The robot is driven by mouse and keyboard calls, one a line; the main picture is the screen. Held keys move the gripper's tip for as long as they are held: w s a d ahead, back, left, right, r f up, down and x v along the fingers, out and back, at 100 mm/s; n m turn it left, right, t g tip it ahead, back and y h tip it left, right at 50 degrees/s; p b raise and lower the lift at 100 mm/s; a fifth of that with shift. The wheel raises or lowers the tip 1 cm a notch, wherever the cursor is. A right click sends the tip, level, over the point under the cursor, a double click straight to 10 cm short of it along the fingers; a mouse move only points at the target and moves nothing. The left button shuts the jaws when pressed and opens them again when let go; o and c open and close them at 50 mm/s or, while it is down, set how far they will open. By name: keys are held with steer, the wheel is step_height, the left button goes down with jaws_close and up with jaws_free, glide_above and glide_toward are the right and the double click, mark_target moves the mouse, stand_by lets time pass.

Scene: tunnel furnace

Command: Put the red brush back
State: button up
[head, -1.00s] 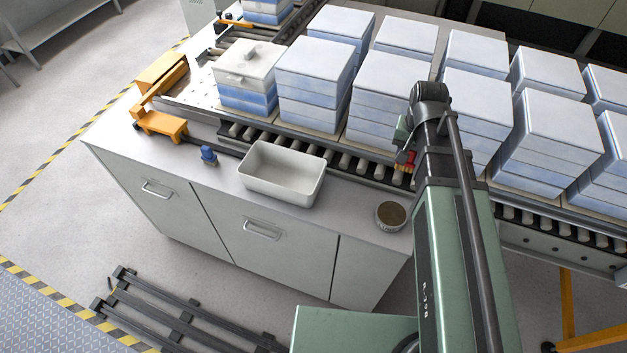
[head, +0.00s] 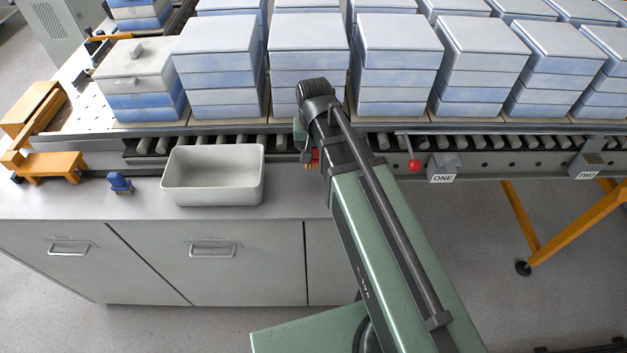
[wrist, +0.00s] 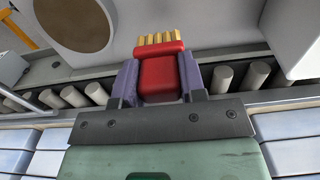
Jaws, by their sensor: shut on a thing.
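The red brush (wrist: 162,75) is between the two purple fingers of my gripper (wrist: 158,80) in the wrist view. My gripper is shut on its red body, and its yellow bristles point to the top of that picture, away from the palm. In the head view only a bit of the red brush (head: 315,157) shows beside the end of my arm, with its bristles low. It is over the front edge of the roller conveyor, to the right of the white bin (head: 213,197). My gripper is mostly hidden there by my arm.
A round container with a brown top (wrist: 78,22) stands on the counter in the wrist view; my arm hides it in the head view. Stacked blue-white boxes (head: 308,70) line the conveyor behind. A small blue object (head: 120,183) and an orange bracket (head: 50,166) are at left.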

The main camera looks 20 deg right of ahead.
mark_target(314, 162)
step_height(314, 162, down, 5)
steer(key=b, duration=0.4)
steer(key=shift+f, duration=0.15)
steer(key=shift+r, duration=0.3)
steer(key=shift+f, duration=0.25)
steer(key=o, duration=0.8)
steer(key=shift+r, duration=0.1)
steer(key=shift+r, duration=0.1)
step_height(314, 162, up, 12)
steer(key=p, duration=1.2)
steer(key=shift+r+p, duration=0.2)
steer(key=shift+p, duration=0.1)
steer(key=s+n, duration=0.1)
steer(key=s, duration=0.3)
steer(key=s+n, duration=0.2)
steer(key=s, duration=0.3)
steer(key=shift+f, duration=0.15)
